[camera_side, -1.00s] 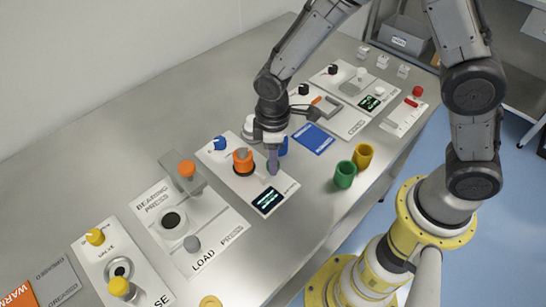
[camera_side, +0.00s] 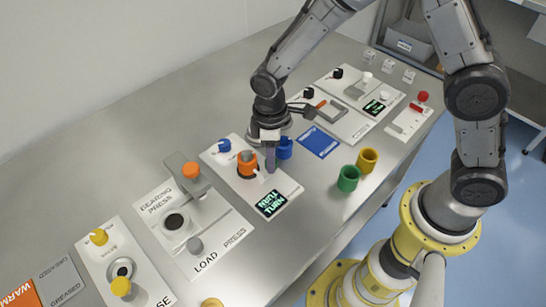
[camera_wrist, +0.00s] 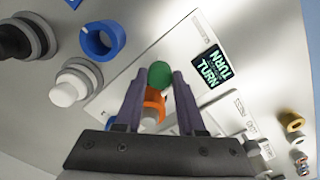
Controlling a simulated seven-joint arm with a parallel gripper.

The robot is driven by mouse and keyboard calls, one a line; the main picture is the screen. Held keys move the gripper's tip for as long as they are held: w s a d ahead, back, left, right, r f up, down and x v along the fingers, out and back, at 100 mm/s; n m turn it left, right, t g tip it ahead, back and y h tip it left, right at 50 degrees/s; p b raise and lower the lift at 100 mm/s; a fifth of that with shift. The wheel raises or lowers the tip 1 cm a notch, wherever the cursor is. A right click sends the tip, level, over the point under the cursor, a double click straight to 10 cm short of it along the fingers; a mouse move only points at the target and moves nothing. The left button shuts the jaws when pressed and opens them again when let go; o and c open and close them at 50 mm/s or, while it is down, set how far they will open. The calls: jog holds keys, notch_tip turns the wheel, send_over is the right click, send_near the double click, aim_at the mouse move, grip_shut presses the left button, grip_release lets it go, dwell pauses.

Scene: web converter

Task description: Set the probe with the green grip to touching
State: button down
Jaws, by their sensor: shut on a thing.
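My gripper (camera_side: 270,166) is low over the panel with the orange cup, its purple fingers beside that cup. In the wrist view a round green grip (camera_wrist: 160,75) sits between the fingertips, and my gripper (camera_wrist: 161,82) is shut on it. The probe's tip and the rest of its body are hidden. The orange cup (camera_side: 247,165) stands just left of the fingers in the side view; it also shows behind the green grip in the wrist view (camera_wrist: 155,104). The panel's display (camera_side: 271,203) shows large green lettering that includes "TURN"; it also shows in the wrist view (camera_wrist: 209,72).
A blue cup (camera_side: 285,149) stands close behind my gripper. Green (camera_side: 348,179) and yellow (camera_side: 367,160) cups stand to the right. The bearing press panel (camera_side: 205,245) with its orange knob (camera_side: 191,170) lies to the left.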

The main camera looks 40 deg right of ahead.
jog(key=c, duration=0.7)
grip_release()
jog(key=shift+w+r, duration=0.1)
jog(key=shift+w, duration=0.3)
jog(key=shift+o, duration=1)
jog(key=shift+s, duration=0.15)
notch_tip(320, 180, up, 14)
